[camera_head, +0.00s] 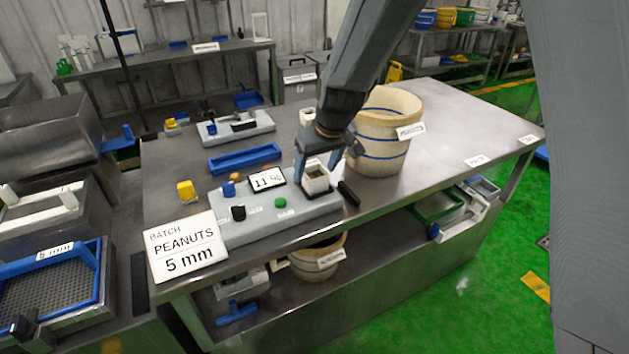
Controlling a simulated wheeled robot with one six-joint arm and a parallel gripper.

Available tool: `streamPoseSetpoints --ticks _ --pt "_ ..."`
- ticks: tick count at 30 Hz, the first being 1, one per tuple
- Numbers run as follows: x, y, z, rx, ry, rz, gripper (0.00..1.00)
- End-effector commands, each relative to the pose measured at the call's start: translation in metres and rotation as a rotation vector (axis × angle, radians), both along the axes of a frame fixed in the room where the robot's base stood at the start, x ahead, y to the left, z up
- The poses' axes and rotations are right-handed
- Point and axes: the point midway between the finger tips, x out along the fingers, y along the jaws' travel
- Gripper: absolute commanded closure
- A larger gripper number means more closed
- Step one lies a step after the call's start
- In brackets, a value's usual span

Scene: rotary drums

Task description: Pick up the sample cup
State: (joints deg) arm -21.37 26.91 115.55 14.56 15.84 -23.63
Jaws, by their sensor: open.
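The sample cup (315,182) is a small white square cup with brown contents. It sits at the right end of a grey device (270,222) with a display card (267,179) on the steel table. My gripper (318,178) reaches down from above at the cup. Its blue fingers are open, one on the left of the cup and one toward the right. Whether the fingers touch the cup cannot be told. My arm hides part of the area behind the gripper.
A cream bucket with blue bands (383,135) stands just behind and right of the gripper. A blue tray (244,158) and a second grey device (236,127) lie farther back. A batch sign (187,247) stands at the front left corner. The right of the steel table (458,125) is mostly clear.

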Motion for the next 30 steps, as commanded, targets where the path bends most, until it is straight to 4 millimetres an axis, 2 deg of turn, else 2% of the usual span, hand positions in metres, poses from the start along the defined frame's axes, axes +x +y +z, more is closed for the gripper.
streamPoseSetpoints --ticks 6,16,17,24,26,30 --pt "0.008 0.004 -0.02 -0.001 0.002 0.0 0.33" --pt "0.01 0.005 -0.024 0.0 0.0 -0.001 0.33" --pt "0.01 0.005 -0.024 0.0 0.0 0.0 0.36" --pt "0.01 0.005 -0.024 0.0 0.0 -0.001 0.77" --pt "0.01 0.005 -0.024 0.0 0.0 0.0 0.85" --pt "0.01 0.005 -0.024 0.0 0.0 0.0 0.85"
